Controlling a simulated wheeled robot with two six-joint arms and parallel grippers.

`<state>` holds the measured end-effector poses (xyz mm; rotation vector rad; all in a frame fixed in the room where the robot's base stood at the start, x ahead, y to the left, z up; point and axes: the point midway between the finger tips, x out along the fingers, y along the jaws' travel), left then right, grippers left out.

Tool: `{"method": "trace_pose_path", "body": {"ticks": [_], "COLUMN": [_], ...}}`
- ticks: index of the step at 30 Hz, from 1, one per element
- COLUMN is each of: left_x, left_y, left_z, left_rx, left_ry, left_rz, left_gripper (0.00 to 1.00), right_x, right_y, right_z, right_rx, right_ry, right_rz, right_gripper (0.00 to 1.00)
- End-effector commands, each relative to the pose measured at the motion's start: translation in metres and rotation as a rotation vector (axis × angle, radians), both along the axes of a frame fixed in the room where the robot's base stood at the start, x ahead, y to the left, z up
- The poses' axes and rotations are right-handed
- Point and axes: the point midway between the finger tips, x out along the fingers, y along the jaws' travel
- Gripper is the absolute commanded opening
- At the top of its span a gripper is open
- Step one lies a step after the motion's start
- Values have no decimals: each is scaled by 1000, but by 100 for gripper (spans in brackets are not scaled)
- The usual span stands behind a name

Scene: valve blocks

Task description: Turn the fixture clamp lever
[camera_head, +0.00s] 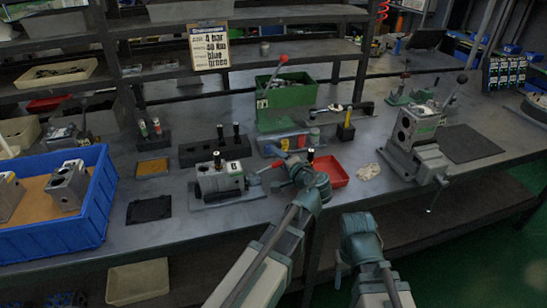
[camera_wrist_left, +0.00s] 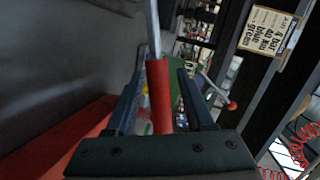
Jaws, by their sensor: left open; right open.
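The clamp fixture (camera_head: 232,194) stands near the table's front edge, with a grey valve block (camera_head: 218,179) in it. Its lever has a red grip, which runs out to the right toward my left gripper (camera_head: 277,178). In the left wrist view the lever's red grip (camera_wrist_left: 158,95) lies between the two open fingers of my left gripper (camera_wrist_left: 160,95), with its metal rod beyond. The fingers stand apart on either side of it. My right gripper (camera_head: 345,258) is open, low in front of the table, and mostly hidden by its own wrist.
A blue crate (camera_head: 102,215) with valve blocks is at the left. A red tray (camera_head: 334,172) lies just behind my left wrist. A green bin (camera_head: 288,93) stands at the back. A second fixture (camera_head: 415,160) stands at the right, beside a dark mat (camera_head: 470,143).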

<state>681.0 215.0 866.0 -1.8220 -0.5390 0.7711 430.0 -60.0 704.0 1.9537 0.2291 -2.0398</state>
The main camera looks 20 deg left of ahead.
Motion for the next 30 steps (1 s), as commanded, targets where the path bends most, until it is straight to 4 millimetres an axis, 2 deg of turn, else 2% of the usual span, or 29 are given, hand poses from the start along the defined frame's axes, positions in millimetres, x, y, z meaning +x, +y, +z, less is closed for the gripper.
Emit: {"method": "trace_pose_path", "body": {"ticks": [4, 13, 30], "left_x": [0, 0, 0], "left_y": [0, 0, 0], "left_z": [0, 0, 0], "left_rx": [0, 0, -1], "left_ry": [0, 0, 1], "left_rz": [0, 0, 0], "left_gripper": [53, 0, 0], "right_x": [0, 0, 0], "right_y": [0, 0, 0], "right_z": [0, 0, 0], "right_rx": [0, 0, 0], "right_ry": [0, 0, 0], "right_rz": [0, 0, 0], "right_gripper": [59, 59, 59]}}
